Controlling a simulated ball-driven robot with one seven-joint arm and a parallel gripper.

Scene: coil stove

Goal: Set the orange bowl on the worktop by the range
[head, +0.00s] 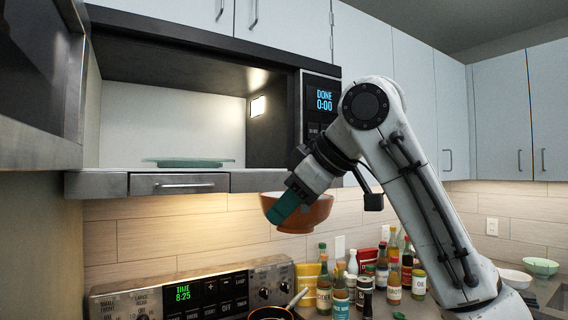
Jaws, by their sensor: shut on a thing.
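The orange bowl (310,214) is held in the air, below the right end of the microwave and above the bottles. My gripper (290,207) is at the bowl's left side, with a teal finger against its outer wall. It is shut on the bowl, which looks roughly upright. The range (190,296) shows its control panel at the bottom left. The worktop (405,309) shows beside the range at its right, partly hidden behind bottles and my arm.
Several bottles and jars (394,280) crowd the worktop right of the range. A pan (270,313) is at the range's front. The microwave (180,100) is open above, with a glass plate (188,162) inside. A white bowl (514,278) and green bowl (540,267) stand at far right.

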